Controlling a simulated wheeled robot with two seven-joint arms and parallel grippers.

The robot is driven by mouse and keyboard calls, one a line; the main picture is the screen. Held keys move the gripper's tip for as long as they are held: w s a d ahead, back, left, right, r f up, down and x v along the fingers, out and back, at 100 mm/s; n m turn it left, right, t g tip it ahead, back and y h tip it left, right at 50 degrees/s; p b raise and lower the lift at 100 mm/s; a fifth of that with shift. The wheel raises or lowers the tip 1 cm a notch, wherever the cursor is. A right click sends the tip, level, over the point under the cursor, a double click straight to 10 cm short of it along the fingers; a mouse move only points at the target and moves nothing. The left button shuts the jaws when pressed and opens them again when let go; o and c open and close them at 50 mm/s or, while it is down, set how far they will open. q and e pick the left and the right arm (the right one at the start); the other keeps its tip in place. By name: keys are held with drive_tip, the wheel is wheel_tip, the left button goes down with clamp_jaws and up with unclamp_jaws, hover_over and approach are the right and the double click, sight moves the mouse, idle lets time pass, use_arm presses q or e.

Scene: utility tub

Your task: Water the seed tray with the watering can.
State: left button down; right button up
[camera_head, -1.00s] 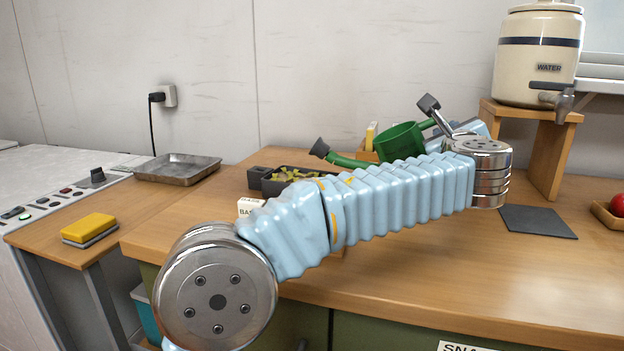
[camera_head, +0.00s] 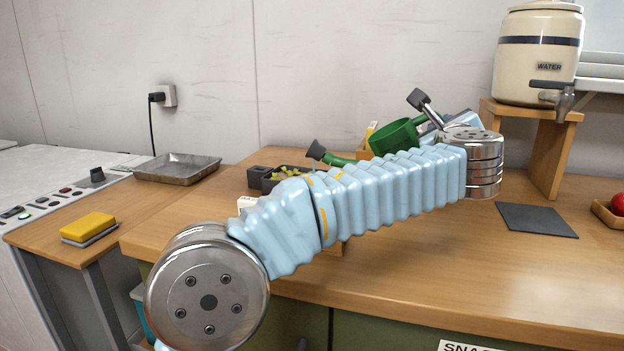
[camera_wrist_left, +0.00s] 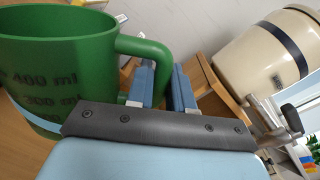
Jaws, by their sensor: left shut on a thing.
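The green watering can (camera_head: 392,138) is held up behind my left arm, tilted, its spout reaching left. Its dark rose (camera_head: 316,150) is over the right part of the dark seed tray (camera_head: 256,183), which holds yellow-green bits. A thin pale streak shows under the rose; I cannot tell surely that it is water. My left gripper (camera_wrist_left: 163,88) is shut on the can's handle (camera_wrist_left: 150,48); volume marks show on the can's side (camera_wrist_left: 45,85). My right gripper is not in view.
A water dispenser (camera_head: 537,62) stands on a wooden stand (camera_head: 550,150) at the right. A dark mat (camera_head: 537,220) lies before it. A metal pan (camera_head: 178,168) and a yellow sponge (camera_head: 88,227) are at the left. The front right of the counter is clear.

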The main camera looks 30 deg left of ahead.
use_arm(q)
drive_tip(key=shift+s+a+r, duration=0.1)
drive_tip(key=shift+a+r, duration=0.15)
drive_tip(key=shift+a, duration=0.05)
idle(1.1)
